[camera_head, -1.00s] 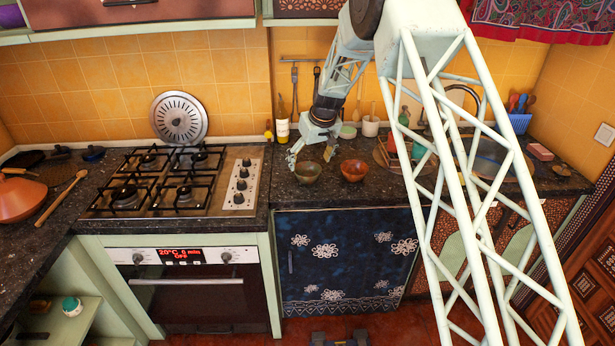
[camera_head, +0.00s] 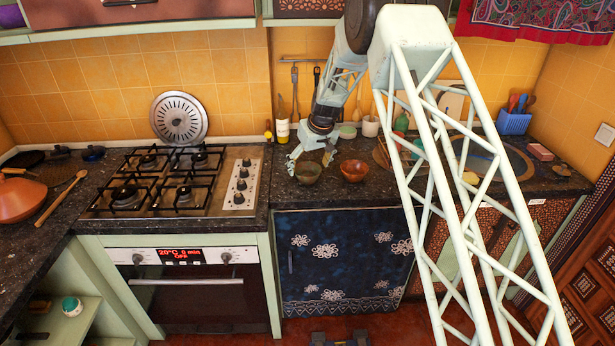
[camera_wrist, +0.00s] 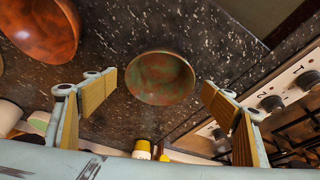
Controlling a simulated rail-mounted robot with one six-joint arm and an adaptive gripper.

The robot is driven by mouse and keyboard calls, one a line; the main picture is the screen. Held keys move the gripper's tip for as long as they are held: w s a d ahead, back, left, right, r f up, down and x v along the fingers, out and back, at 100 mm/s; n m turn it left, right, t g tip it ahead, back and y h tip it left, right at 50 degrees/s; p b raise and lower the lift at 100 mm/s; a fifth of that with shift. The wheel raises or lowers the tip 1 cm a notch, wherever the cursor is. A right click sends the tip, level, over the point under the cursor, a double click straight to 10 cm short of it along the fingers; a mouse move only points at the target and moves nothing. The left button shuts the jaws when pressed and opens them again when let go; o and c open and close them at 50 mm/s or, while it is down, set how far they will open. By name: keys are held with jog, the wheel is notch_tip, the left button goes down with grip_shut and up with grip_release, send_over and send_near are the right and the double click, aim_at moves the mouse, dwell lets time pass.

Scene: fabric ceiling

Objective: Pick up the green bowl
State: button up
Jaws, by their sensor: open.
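The green bowl (camera_head: 307,173) has reddish patches inside and stands upright on the dark speckled counter, right of the stove. My gripper (camera_head: 311,155) is just above and behind it in the head view, fingers pointing down. In the wrist view the bowl (camera_wrist: 160,78) lies ahead of and between the two open fingers of my gripper (camera_wrist: 160,95). The fingers are apart and nothing is between their pads. I cannot tell whether a finger touches the rim.
An orange-brown bowl (camera_head: 353,171) stands close on the right. The stove (camera_head: 167,180) is on the left. A bottle (camera_head: 282,128) and a white cup (camera_head: 370,126) stand behind. A blue rack (camera_head: 513,122) is at the far right. The counter's front edge is close.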

aim_at(307, 170)
jog(key=shift+x, duration=1.65)
jog(key=shift+r, duration=0.1)
jog(key=c, duration=1)
jog(key=shift+r, duration=0.15)
jog(key=shift+r, duration=4.9)
